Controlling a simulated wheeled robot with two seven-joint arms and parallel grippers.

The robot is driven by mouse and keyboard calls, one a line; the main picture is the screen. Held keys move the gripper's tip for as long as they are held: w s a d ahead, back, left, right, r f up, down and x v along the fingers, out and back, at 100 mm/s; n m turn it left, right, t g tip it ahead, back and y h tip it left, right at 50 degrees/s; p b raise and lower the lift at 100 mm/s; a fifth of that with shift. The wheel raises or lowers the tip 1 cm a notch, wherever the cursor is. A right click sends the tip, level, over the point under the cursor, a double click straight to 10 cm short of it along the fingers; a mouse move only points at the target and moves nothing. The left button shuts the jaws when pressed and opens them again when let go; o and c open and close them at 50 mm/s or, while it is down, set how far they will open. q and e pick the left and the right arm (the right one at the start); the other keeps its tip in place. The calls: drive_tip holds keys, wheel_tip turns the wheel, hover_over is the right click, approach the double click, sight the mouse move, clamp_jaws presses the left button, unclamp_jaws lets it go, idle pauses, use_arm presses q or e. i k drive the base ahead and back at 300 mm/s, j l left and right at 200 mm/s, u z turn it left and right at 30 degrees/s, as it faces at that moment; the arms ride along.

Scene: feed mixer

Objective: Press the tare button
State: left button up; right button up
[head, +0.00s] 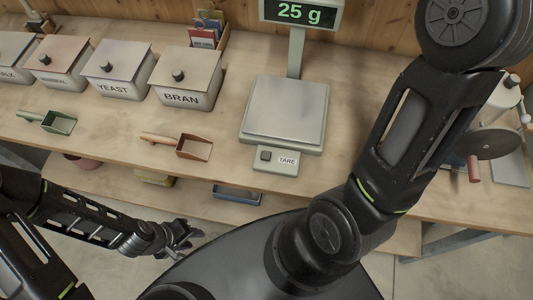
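The tare button (265,156) is a small dark square on the front panel of the scale, just left of the printed word TARE. The scale (285,108) has a flat, empty grey-green pan. Its display (298,13) on a post behind reads 25 g. My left gripper (186,236) is low, in front of the bench edge, below and left of the button and well apart from it. It seems empty, but its finger gap is too small to tell. My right arm rises past the scale's right side, and its gripper is out of view.
Lidded bins, including YEAST (118,88) and BRAN (183,97), line the bench's left. A green scoop (58,122) and a brown scoop (193,147) lie in front. A hand-cranked device (495,143) stands at right.

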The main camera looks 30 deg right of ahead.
sight(265, 155)
drive_tip(key=k+j, duration=0.65)
drive_tip(key=k, duration=0.25)
